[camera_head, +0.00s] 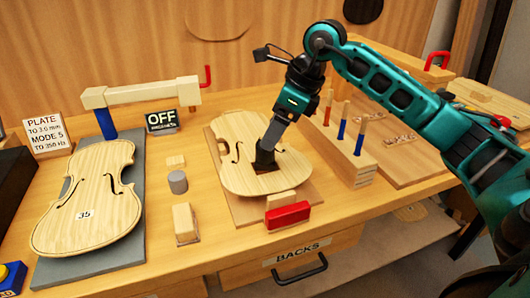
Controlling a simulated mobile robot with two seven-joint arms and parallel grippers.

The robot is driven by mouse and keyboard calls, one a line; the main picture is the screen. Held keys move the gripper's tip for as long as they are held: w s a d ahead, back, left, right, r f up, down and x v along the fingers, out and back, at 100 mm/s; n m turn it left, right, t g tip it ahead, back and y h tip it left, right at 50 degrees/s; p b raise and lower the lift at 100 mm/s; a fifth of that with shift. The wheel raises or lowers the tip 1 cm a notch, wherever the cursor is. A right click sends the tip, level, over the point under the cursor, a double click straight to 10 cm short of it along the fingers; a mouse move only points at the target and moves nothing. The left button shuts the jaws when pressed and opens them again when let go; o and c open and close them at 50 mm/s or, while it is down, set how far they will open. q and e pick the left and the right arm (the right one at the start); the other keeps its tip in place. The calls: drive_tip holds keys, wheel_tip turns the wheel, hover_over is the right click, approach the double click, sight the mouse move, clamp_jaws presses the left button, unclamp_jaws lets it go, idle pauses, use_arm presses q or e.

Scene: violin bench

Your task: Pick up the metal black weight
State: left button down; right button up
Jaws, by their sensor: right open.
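My right gripper (264,158) reaches down from the upper right, its dark fingers low over the middle of the right violin plate (235,178). It is open. A small dark patch shows around the fingertips; I cannot tell whether it is a black weight, an opening in the plate or shadow. The only clear weight-like thing is a short grey cylinder (178,182), upright on the bench between the two violin plates, left of and apart from my right gripper. My left gripper is not in view.
The left violin plate (90,200), marked 35, lies on a grey board. A clamp-like wooden bar (140,92) stands behind it. Wooden blocks (185,222) and a red block (288,215) sit near the front. A rack (345,155) of upright tools stands at the right.

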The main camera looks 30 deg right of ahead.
sight(265, 152)
drive_tip(key=shift+x, duration=2.75)
drive_tip(key=shift+r, duration=0.1)
clamp_jaws()
